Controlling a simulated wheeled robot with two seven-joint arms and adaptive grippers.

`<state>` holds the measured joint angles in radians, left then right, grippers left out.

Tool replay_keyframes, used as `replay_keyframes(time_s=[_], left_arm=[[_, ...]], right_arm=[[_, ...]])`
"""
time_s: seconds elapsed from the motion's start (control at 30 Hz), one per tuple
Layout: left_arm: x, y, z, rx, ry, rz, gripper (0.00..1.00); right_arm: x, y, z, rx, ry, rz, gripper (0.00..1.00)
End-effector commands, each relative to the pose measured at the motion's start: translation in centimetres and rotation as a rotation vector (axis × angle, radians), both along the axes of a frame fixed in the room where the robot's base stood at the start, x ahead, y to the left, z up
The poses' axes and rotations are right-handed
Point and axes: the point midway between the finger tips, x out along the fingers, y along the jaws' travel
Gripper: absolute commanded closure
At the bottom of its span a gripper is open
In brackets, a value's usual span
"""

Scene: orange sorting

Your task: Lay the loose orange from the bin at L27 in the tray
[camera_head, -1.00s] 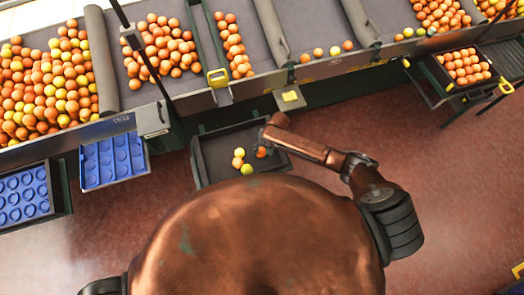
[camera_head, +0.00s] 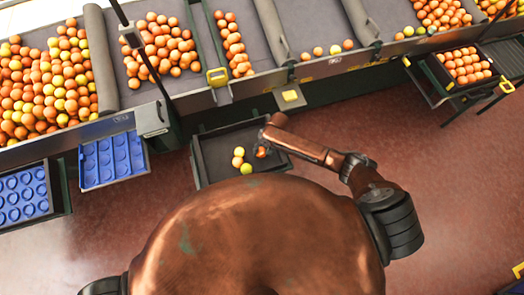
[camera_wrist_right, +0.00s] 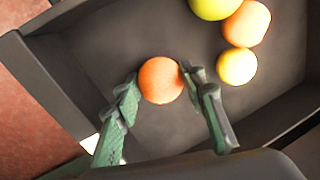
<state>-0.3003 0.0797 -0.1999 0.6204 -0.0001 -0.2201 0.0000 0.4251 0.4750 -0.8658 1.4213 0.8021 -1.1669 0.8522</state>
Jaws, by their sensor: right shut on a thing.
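A dark bin (camera_head: 215,172) stands in the middle of the head view, with a few loose fruits in it; I cannot read an L27 label. My right gripper (camera_head: 262,149) reaches into the bin's right part. In the wrist view its green fingers (camera_wrist_right: 160,88) are shut on an orange (camera_wrist_right: 160,79), one on each side. The orange also shows small in the head view (camera_head: 261,153). Beside it in the bin lie another orange (camera_wrist_right: 246,23), a yellow fruit (camera_wrist_right: 237,66) and a yellow-green fruit (camera_wrist_right: 215,4). An empty blue tray (camera_head: 112,160) is left of the bin. My left gripper is out of view.
Another blue tray (camera_head: 25,196) lies farther left. Sloped grey belts with many oranges (camera_head: 160,45) run along the back. A crate full of oranges (camera_head: 465,66) stands at the right. The red floor (camera_head: 440,160) on the right is clear.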

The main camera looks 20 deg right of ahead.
Motion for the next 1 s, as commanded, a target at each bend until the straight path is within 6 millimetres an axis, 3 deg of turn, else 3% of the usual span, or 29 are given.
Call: replay_keyframes(time_s=[0.1, 0.13, 0.4, 0.6, 0.9, 1.0], left_arm=[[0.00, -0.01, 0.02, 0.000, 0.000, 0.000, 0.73], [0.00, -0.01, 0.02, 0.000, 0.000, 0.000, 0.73], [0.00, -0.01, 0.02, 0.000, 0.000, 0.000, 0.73], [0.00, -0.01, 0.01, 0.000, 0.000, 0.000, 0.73], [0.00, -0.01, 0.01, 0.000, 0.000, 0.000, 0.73], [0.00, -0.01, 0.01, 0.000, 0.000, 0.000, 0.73]], right_arm=[[0.00, 0.02, 0.01, 0.000, 0.000, 0.000, 0.88], [0.00, 0.03, 0.02, 0.000, 0.000, 0.000, 0.60], [-0.01, 0.04, 0.02, 0.000, 0.000, 0.000, 0.42], [-0.03, 0.02, 0.00, 0.000, 0.000, 0.000, 0.41], [-0.02, -0.01, 0.00, 0.000, 0.000, 0.000, 0.22], [-0.02, -0.02, 0.00, 0.000, 0.000, 0.000, 0.22]])
